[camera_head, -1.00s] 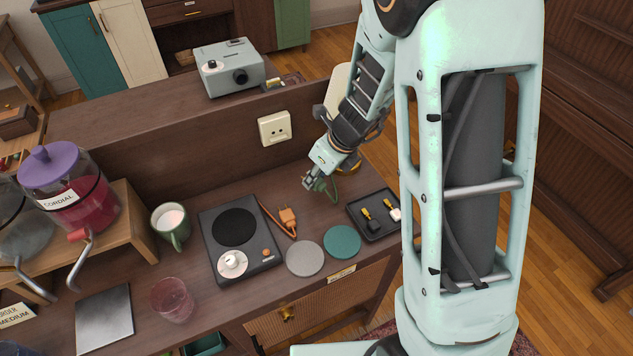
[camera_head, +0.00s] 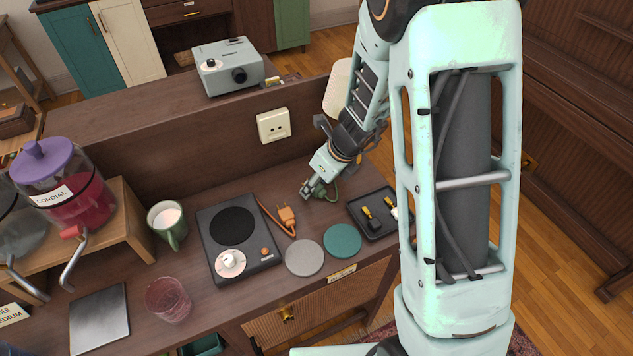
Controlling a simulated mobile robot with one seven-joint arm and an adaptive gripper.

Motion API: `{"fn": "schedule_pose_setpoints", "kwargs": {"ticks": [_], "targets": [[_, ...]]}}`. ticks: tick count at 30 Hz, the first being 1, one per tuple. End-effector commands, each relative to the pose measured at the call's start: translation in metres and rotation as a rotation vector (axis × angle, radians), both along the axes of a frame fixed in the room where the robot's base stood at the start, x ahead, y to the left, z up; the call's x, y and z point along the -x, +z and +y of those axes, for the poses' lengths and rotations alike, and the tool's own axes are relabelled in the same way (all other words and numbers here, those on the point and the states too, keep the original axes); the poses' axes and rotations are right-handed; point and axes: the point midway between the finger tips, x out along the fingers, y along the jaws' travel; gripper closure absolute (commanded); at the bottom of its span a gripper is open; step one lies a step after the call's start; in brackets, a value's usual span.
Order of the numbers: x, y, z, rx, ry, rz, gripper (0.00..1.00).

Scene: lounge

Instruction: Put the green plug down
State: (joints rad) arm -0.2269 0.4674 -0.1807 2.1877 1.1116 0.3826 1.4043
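My gripper (camera_head: 309,191) points down and to the left, low over the dark wooden counter (camera_head: 185,262), right of the orange plug. The green plug (camera_head: 319,189) is at its fingertips, and the fingers look shut on it. Its green cord (camera_head: 334,193) curls to the right, below my wrist. The fingers partly hide the plug. I cannot tell whether the plug touches the counter.
An orange plug (camera_head: 287,214) lies left of my gripper, beside a black hotplate (camera_head: 267,262). Grey (camera_head: 304,258) and teal (camera_head: 342,241) coasters lie in front. A dark tray (camera_head: 376,232) with small connectors is to the right. A wall socket (camera_head: 273,125) is behind.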

Motion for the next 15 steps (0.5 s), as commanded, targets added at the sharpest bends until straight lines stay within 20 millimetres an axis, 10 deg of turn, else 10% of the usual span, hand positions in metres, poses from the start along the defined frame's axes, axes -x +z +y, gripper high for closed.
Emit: {"fn": "schedule_pose_setpoints", "kwargs": {"ticks": [15], "targets": [[0.016,0.066,-0.017,0.0,0.001,-0.005,0.59]]}}
